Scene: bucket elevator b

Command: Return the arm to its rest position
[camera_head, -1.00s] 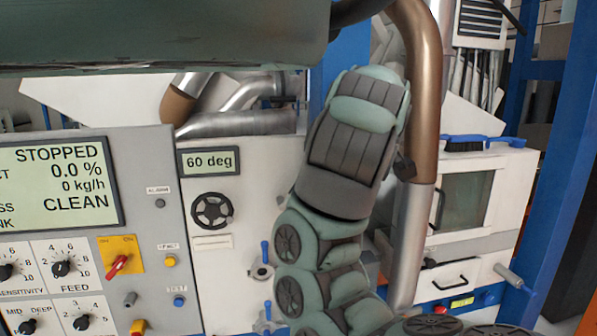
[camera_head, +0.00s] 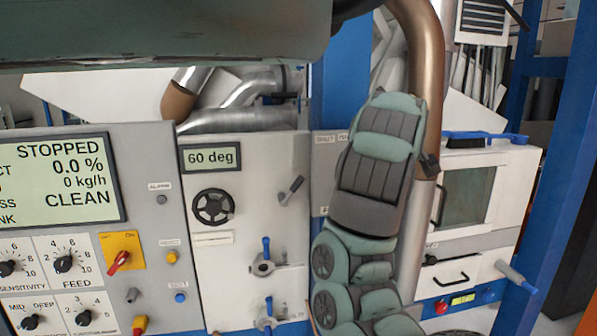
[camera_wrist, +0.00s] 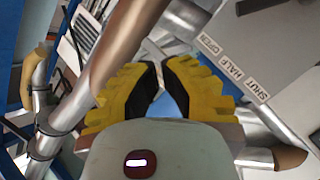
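My arm (camera_head: 375,165) rises in front of the machine in the head view, its grey-green links bent and running out of the bottom of the picture. My gripper is not recognisable in the head view. In the wrist view my gripper (camera_wrist: 160,68) shows two yellow fingers with black pads. A narrow gap shows between the fingertips, and nothing is seen held there. The brown and silver pipe (camera_head: 425,75) stands just behind and right of my arm; they overlap in the picture, and I cannot tell whether they touch.
A control panel (camera_head: 150,140) with a STOPPED display (camera_head: 55,180) is at left. A white panel with a handwheel (camera_head: 213,207) and blue-handled valves (camera_head: 263,263) is mid-left. A white cabinet (camera_head: 515,185) carries a blue brush (camera_head: 480,137). Blue posts (camera_head: 560,170) stand right.

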